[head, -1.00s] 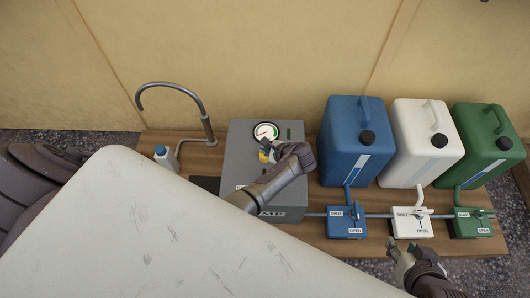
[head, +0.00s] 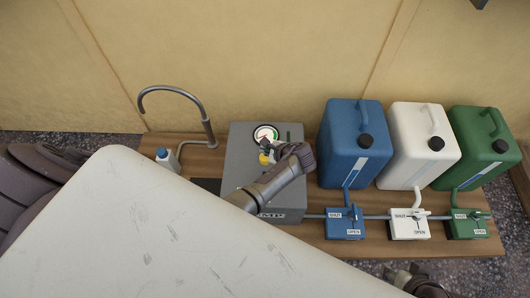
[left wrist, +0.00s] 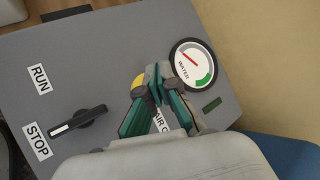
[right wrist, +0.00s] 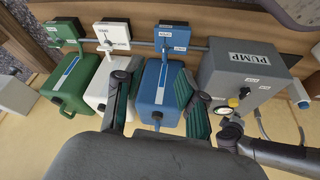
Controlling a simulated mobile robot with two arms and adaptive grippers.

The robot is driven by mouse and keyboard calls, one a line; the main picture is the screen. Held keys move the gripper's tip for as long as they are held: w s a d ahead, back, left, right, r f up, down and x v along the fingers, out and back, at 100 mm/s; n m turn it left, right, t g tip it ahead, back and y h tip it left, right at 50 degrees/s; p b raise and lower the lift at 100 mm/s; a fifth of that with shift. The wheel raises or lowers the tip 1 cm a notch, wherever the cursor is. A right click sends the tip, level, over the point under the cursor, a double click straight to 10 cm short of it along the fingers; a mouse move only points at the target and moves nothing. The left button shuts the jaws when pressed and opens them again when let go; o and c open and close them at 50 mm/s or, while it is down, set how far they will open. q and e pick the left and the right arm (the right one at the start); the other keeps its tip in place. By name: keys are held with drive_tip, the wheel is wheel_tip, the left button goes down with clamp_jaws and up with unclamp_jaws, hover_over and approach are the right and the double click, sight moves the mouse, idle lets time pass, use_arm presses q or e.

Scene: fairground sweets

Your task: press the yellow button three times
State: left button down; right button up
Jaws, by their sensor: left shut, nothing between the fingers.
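The yellow button (head: 264,158) is on top of the grey pump box (head: 236,150). In the left wrist view the button (left wrist: 138,82) shows beside my fingers, partly hidden by them; it also shows in the right wrist view (right wrist: 233,102). My left gripper (head: 268,148) is shut and empty over the button. In the left wrist view its fingertips (left wrist: 158,74) lie close to the button; I cannot tell whether they touch it. My right gripper (right wrist: 155,92) is open and empty, its fingers framing the blue canister.
A water gauge (left wrist: 193,66) sits by the button, its red needle outside the green zone. A black RUN/STOP knob (left wrist: 78,120) is nearby. Blue (head: 350,125), white (head: 415,125) and green (head: 483,130) canisters with valves stand right. A tap (head: 175,90) and small bottle (head: 166,158) stand left.

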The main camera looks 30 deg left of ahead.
sight(266, 158)
use_arm(q)
drive_tip(key=shift+r+p, duration=0.35)
drive_tip(key=shift+r, duration=0.1)
wheel_tip(266, 158, up, 2)
drive_tip(key=shift+r+p, duration=0.1)
drive_tip(key=shift+p, duration=1)
drive_tip(key=shift+r, duration=0.1)
use_arm(e)
wheel_tip(266, 158, down, 7)
drive_tip(key=g, duration=0.1)
drive_tip(key=shift+r, duration=0.15)
drive_tip(key=shift+s+d, duration=0.1)
drive_tip(key=shift+s, duration=0.05)
